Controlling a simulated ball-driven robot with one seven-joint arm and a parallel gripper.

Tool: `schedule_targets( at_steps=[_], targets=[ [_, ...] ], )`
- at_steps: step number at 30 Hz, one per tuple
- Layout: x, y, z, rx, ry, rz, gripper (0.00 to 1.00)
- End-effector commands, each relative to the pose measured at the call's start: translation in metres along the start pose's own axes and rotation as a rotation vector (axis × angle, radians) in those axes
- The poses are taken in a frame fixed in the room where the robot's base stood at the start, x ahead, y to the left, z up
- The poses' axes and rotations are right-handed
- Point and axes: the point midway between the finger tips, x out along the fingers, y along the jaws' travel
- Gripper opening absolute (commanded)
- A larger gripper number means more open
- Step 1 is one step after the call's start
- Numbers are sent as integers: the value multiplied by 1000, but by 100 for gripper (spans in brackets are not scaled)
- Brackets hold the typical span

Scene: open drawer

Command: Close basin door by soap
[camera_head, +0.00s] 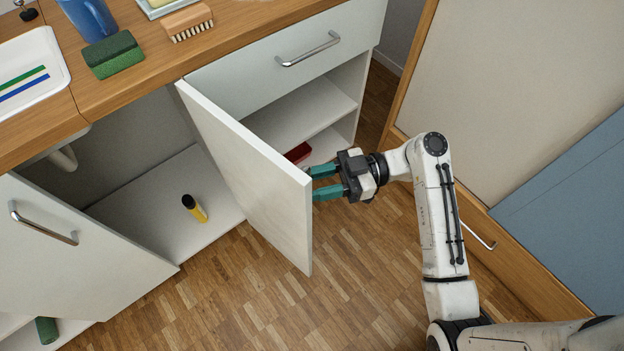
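The white cupboard door (245,172) under the counter stands wide open, jutting out into the room. Its plain inner face shows, and its free edge is at the right; any handle on its outer face is hidden. My gripper (315,184) is at the right of this free edge, on the outer-face side. Its two teal fingers are spread with nothing seen between them. The fingertips meet the door edge in the picture; I cannot tell whether they touch. A pale yellow piece, perhaps the soap (158,3), is cut off at the top edge. The white basin (58,72) is at the left.
A yellow and black bottle (197,208) lies in the open cupboard. A white panel with a handle (45,228) is at left. A drawer (280,70) sits above open shelves holding a red item (299,152). A green sponge (113,54) and brush (188,22) are on the counter.

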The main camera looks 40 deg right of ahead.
Motion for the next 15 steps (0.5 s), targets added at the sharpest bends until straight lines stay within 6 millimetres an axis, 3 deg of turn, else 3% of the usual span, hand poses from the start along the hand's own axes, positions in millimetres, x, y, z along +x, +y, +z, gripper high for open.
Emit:
schedule_targets(
  at_steps=[2,12,15],
  targets=[
    [0,0,0,0,0,0,34],
    [0,0,0,0,0,0,1],
    [0,0,0,0,0,0,0]
  ],
)
